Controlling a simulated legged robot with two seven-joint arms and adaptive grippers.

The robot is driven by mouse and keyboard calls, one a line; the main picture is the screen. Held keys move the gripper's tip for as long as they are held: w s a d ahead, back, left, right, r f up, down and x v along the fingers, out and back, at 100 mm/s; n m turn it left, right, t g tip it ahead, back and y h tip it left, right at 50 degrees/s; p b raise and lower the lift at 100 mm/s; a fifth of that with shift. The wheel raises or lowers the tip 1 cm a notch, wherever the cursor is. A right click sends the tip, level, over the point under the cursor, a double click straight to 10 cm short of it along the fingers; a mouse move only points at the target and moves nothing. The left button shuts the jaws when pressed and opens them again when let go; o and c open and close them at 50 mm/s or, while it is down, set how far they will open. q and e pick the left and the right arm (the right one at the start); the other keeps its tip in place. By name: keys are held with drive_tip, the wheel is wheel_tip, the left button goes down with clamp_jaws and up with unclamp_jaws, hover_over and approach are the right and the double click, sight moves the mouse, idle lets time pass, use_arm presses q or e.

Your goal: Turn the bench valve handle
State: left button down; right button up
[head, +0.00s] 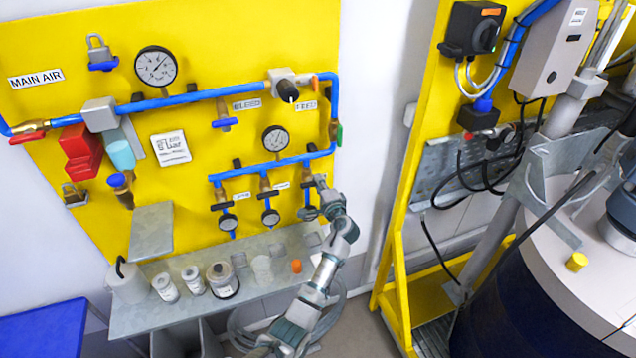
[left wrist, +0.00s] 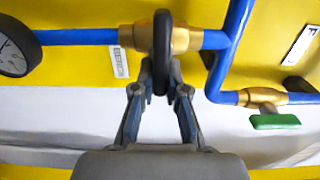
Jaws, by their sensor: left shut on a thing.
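A yellow panel carries blue air pipes with brass valves. My left gripper (head: 312,200) is at the right end of the lower row of valves, in front of the panel. In the left wrist view, a dark valve handle (left wrist: 162,45) shows nearly edge-on in front of a brass fitting on the blue pipe. My left gripper (left wrist: 161,78) has its fingertips on both sides of the handle's lower part, shut on it. In the head view the gripper mostly hides this handle. My right gripper is not in view.
A grey bench (head: 185,318) below the panel holds several jars and an orange cap (head: 296,266). A green handle (left wrist: 275,121) is to the right. A yellow frame (head: 392,260) and a dark drum (head: 530,310) stand right.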

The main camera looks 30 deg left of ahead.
use_arm(q)
drive_tip(key=shift+d+f, duration=0.1)
drive_tip(key=c, duration=1.3)
unclamp_jaws()
drive_tip(key=shift+w, duration=0.1)
drive_tip(key=shift+c, duration=0.2)
drive_tip(key=shift+o, duration=0.8)
drive_tip(key=shift+w+f, duration=0.1)
drive_tip(key=shift+w, duration=0.05)
drive_tip(key=shift+d, duration=0.1)
drive_tip(key=shift+s+d, duration=0.2)
drive_tip(key=shift+s, duration=0.1)
drive_tip(key=v, duration=1.1)
drive_tip(key=shift+d, duration=0.35)
drive_tip(key=shift+a, duration=0.15)
